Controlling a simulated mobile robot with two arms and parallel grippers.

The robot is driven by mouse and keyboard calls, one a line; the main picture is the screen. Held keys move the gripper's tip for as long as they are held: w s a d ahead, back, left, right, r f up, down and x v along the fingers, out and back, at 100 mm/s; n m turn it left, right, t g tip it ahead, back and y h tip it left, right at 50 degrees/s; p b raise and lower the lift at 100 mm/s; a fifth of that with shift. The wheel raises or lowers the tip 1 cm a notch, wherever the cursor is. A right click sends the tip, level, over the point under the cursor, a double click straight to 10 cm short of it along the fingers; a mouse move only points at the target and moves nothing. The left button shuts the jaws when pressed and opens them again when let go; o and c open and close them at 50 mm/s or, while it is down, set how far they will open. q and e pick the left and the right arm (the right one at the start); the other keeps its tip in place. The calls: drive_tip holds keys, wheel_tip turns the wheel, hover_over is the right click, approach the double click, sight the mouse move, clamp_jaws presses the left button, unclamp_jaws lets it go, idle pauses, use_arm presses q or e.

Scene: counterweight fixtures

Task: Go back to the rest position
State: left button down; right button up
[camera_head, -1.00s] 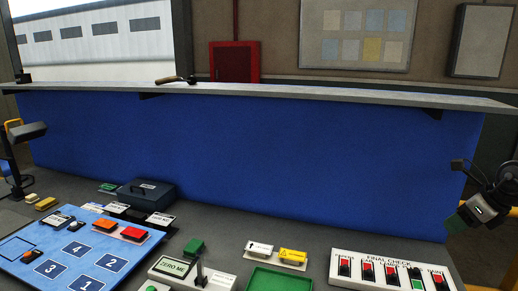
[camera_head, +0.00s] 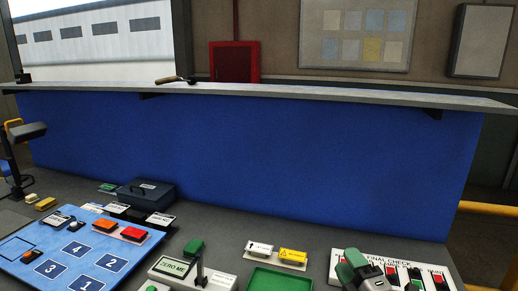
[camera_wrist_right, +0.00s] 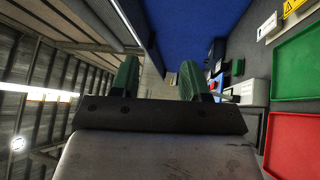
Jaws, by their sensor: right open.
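My right gripper (camera_head: 350,264) is at the lower right of the head view, in front of the white final-check panel (camera_head: 345,250), and hides part of it. Its green fingers are apart with nothing between them. In the right wrist view the open gripper (camera_wrist_right: 160,76) shows both green fingers, with an empty gap between them. My left gripper is not in view.
A blue numbered board (camera_head: 50,248) lies on the bench at the left. A dark box (camera_head: 146,193), a ZERO ME device (camera_head: 172,266) and a green tray (camera_head: 278,280) stand near it. A blue panel (camera_head: 250,155) with a grey shelf (camera_head: 270,91) rises behind.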

drive_tip(key=s+d+f+m+g+h, duration=0.3)
drive_tip(key=s+f+m+g+h, duration=0.5)
drive_tip(key=s+f+m, duration=0.55)
drive_tip(key=s+a+f+m+g+y, duration=0.15)
drive_tip(key=s+g, duration=0.25)
drive_tip(key=s, duration=0.4)
drive_tip(key=s+f+m+g+y, duration=0.1)
drive_tip(key=s+f+m+g, duration=0.25)
drive_tip(key=s, duration=0.45)
wheel_tip(320, 180, down, 36)
drive_tip(key=s+g+b, duration=0.2)
drive_tip(key=b, duration=0.8)
drive_tip(key=s+f+b, duration=0.3)
drive_tip(key=s+f, duration=0.2)
drive_tip(key=f, duration=0.3)
drive_tip(key=s+d+f+b, duration=0.1)
drive_tip(key=s+f+b, duration=0.1)
drive_tip(key=s+f, duration=0.3)
drive_tip(key=s+d+f+g+b, duration=0.1)
drive_tip(key=s+f+b, duration=0.2)
drive_tip(key=s+f, duration=0.3)
wheel_tip(320, 180, down, 6)
drive_tip(key=shift+d+r+n+b, duration=0.1)
drive_tip(key=shift+d+n+b, duration=0.05)
drive_tip(key=shift+n+b, duration=0.25)
drive_tip(key=shift+h, duration=0.25)
